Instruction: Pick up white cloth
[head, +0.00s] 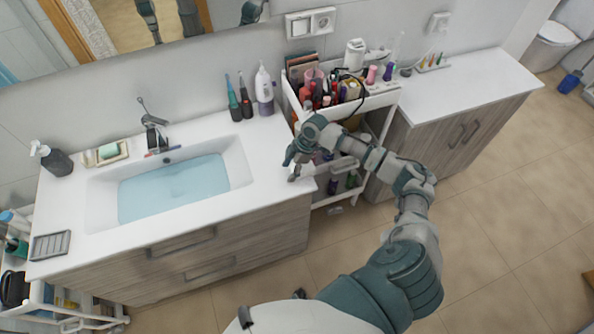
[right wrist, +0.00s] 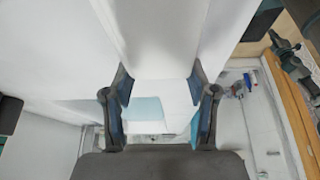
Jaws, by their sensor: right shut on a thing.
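My right gripper (head: 293,166) is at the right front corner of the white sink counter (head: 262,150), close to its surface. In the right wrist view, the gripper's two dark fingers (right wrist: 158,92) stand either side of a pale, smooth white thing, which looks like the white cloth (right wrist: 155,60); the gripper is shut on it. In the head view the cloth is hard to tell from the white counter and is largely hidden by the gripper. My left gripper is not in view.
The sink (head: 175,185) holds bluish water. A white cart (head: 365,105) crowded with cosmetics stands right beside the counter, under my right forearm. An electric toothbrush (head: 246,97) and a white-purple bottle (head: 264,90) stand at the back. A wooden cabinet (head: 450,130) is further right.

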